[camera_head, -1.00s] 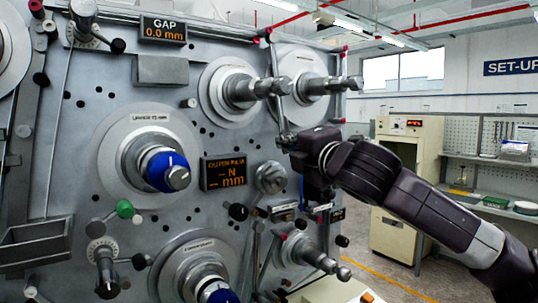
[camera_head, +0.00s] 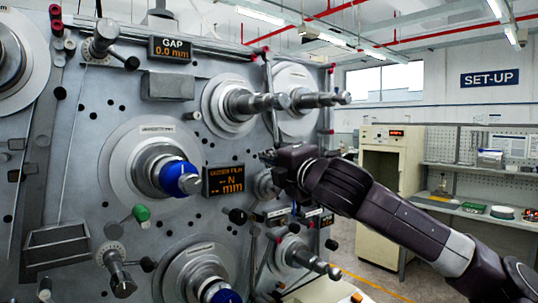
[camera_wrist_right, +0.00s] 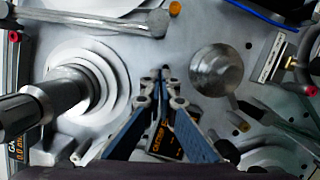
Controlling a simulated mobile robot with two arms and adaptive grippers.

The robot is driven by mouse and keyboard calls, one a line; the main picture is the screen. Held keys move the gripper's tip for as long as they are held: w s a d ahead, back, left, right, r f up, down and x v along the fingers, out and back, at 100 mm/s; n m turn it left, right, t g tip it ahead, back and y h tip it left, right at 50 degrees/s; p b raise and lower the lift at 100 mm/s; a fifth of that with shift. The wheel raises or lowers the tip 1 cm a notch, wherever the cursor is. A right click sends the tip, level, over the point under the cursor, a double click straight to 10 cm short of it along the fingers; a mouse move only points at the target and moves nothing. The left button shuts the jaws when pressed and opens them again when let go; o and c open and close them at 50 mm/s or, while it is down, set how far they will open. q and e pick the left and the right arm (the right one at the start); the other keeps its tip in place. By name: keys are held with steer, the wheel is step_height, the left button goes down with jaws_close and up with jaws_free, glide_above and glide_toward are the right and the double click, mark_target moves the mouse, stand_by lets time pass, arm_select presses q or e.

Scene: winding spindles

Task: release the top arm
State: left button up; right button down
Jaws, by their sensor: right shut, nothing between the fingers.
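The top arm appears to be the slim grey bar (camera_head: 270,95) that hangs between the two upper right spindles of the machine. In the wrist view a grey bar (camera_wrist_right: 95,18), likely the same arm, ends in a rounded tip above the fingers. My right gripper (camera_head: 267,156) is just below the bar's lower end, close to the panel. In the wrist view its fingertips (camera_wrist_right: 165,76) are together with nothing between them, apart from the bar. The gripper partly hides a round metal knob (camera_head: 262,184) in the head view. My left gripper does not show.
A spindle (camera_head: 240,104) juts out above my gripper, and another (camera_head: 315,99) stands at its right. The film display (camera_head: 223,180) is at its left. A lower spindle (camera_head: 300,257) and several small levers are below. A cabinet (camera_head: 380,200) stands behind my arm.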

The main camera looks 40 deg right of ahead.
arm_select(q)
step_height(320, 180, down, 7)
steer(key=b, duration=0.6)
steer(key=shift+b, duration=0.35)
arm_select(e)
steer(key=v, duration=0.9)
steer(key=shift+s+f, duration=0.2)
steer(key=shift+s, duration=0.2)
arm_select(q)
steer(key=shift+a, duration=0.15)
arm_select(e)
steer(key=shift+a, duration=0.15)
